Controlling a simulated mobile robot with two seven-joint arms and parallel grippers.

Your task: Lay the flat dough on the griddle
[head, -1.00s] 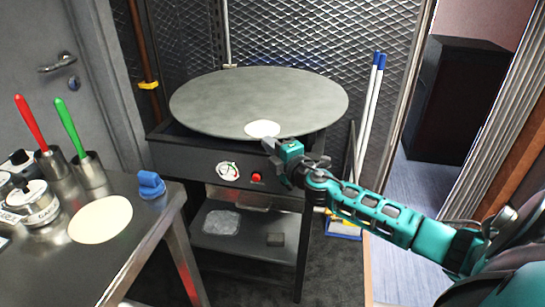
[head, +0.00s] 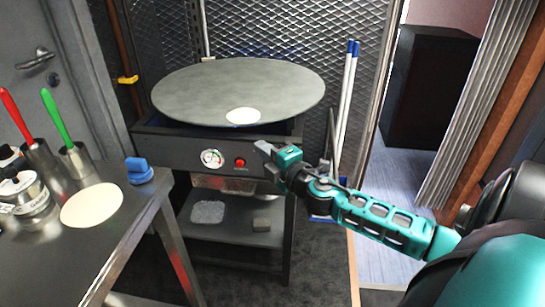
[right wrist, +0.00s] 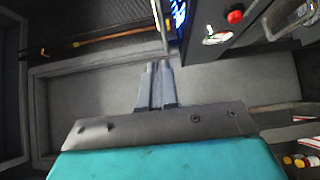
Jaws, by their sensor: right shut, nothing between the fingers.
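The round grey griddle (head: 200,88) sits on a dark stand in the head view. A small pale flat dough (head: 243,116) lies flat on it near its front edge. A larger pale flat dough (head: 92,205) lies on the metal table at the left. My right gripper (head: 264,148) is just in front of and below the griddle's front edge, apart from the dough. In the right wrist view its fingers (right wrist: 157,84) are together with nothing between them. My left gripper is not in view.
The metal table (head: 125,235) holds a blue object (head: 139,171), metal cups with red and green handled tools, and jars. The griddle stand (head: 185,150) has a gauge and a red knob on its front. Blue-tipped poles (head: 347,100) lean at the right. Dark floor lies between table and stand.

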